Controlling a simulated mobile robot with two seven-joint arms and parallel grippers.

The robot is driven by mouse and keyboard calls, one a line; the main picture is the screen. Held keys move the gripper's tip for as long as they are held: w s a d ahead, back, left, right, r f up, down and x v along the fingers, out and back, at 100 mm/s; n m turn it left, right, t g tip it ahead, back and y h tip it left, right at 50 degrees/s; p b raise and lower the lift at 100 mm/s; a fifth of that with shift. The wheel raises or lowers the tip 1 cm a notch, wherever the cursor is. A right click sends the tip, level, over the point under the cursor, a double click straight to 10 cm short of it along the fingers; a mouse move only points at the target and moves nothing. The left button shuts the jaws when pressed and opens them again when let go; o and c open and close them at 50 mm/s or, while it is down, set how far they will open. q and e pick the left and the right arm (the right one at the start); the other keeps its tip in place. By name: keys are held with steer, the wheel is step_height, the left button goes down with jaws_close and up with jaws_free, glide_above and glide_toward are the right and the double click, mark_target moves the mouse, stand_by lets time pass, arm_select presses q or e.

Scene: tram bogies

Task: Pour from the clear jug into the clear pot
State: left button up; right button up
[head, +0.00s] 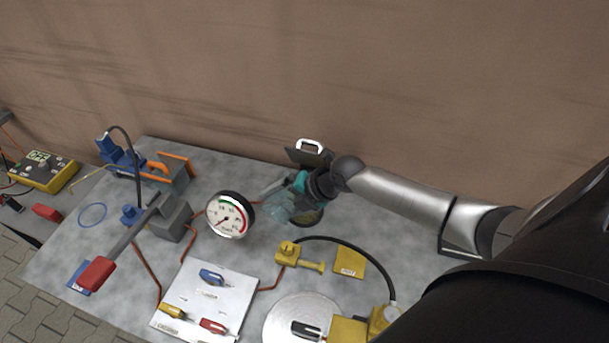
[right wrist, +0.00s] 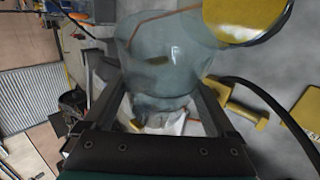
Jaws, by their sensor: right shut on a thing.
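The clear jug (head: 281,207) is a see-through bluish vessel, held above the grey table by my right gripper (head: 296,190). In the right wrist view the clear jug (right wrist: 165,58) stands between the two fingers of my right gripper (right wrist: 160,100), which are shut on it. It looks tilted in the head view; I see no stream leaving it. The clear pot cannot be told apart with certainty. My left gripper is not in view.
A dial gauge (head: 231,214) stands close left of the jug. A yellow fitting with a black hose (head: 300,257) lies in front. A white board with coloured tags (head: 207,297), a grey block with a red-handled lever (head: 171,217) and blue clamps (head: 123,155) fill the left.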

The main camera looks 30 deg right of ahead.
steer(key=shift+r+n+t+h+p, duration=0.3)
steer(key=shift+h+p, duration=0.3)
steer(key=shift+p, duration=0.7)
steer(key=shift+f+n+t+h+p, duration=0.3)
steer(key=shift+f+h+p, duration=0.3)
steer(key=shift+h, duration=0.1)
steer(key=r+h+p, duration=0.1)
steer(key=r+p, duration=0.1)
steer(key=p, duration=0.1)
steer(key=shift+n+t, duration=0.3)
steer(key=shift+h, duration=0.3)
steer(key=shift+n+t+h+p, duration=0.3)
steer(key=shift+p, duration=0.1)
